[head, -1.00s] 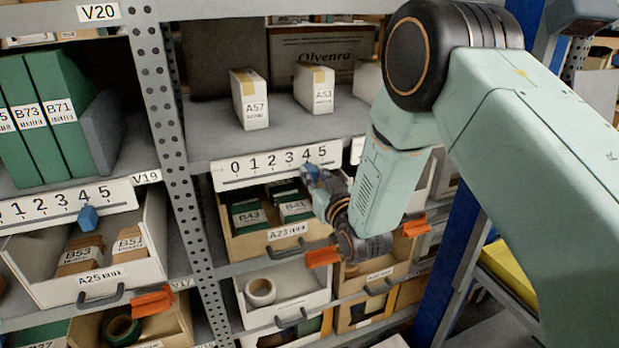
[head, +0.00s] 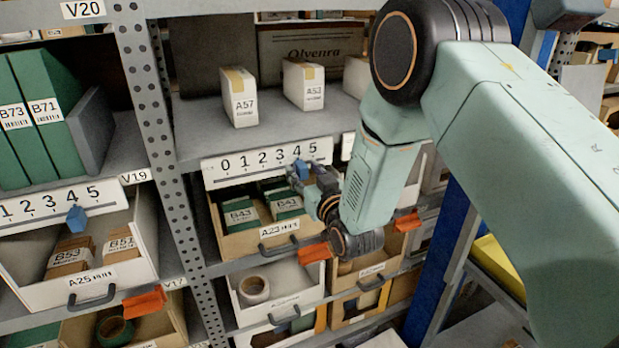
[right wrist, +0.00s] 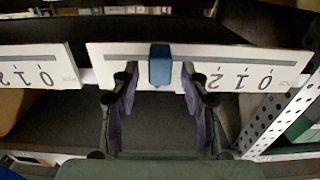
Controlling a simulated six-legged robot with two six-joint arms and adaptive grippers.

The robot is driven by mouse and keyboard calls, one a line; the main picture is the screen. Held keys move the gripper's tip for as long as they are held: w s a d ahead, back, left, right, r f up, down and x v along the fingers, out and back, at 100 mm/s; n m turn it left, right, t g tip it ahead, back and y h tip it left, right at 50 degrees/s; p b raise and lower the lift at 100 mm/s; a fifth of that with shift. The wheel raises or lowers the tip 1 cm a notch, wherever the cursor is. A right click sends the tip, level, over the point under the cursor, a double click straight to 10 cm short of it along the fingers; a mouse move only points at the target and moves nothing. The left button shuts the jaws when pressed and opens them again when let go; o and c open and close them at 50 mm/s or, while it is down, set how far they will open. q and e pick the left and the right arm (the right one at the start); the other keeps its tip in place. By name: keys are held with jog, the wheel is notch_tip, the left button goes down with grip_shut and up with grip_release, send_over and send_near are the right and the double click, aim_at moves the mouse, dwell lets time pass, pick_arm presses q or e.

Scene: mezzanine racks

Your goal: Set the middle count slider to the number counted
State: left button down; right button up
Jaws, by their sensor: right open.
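The middle count scale (head: 268,162) is a white strip numbered 0 to 5 on the shelf edge. Its blue slider (head: 301,170) shows near the high end, about below 4 to 5; I cannot read the exact mark. My right gripper (head: 310,178) is at the slider. In the right wrist view the slider (right wrist: 160,65) stands between the two spread fingers (right wrist: 158,85), with gaps on both sides. The scale (right wrist: 115,50) is upside down there, and its higher numbers are hidden. My left gripper is not in view.
Below the scale, an open bin (head: 240,245) labelled A23 holds green boxes B43 (head: 240,216) and B41 (head: 285,203). White boxes A57 (head: 239,97) and A53 (head: 304,85) stand on the shelf above. A left scale (head: 50,210) has its own blue slider (head: 76,217). A perforated post (head: 155,130) separates the bays.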

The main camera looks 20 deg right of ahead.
jog(key=s, duration=1.1)
jog(key=shift+s+d, duration=0.2)
jog(key=shift+s, duration=0.2)
jog(key=s+f+g+b, duration=0.2)
jog(key=s+f+g, duration=0.3)
jog(key=f, duration=0.5)
jog(key=s+f+g+b, duration=0.1)
jog(key=s+f+g, duration=0.4)
jog(key=f, duration=0.5)
jog(key=s+f+g+b, duration=0.8)
jog(key=s+f, duration=1.2)
jog(key=s, duration=0.4)
jog(key=shift+s+a+f+m+h+b, duration=0.3)
jog(key=shift+a+m+b, duration=0.1)
jog(key=shift+b, duration=0.4)
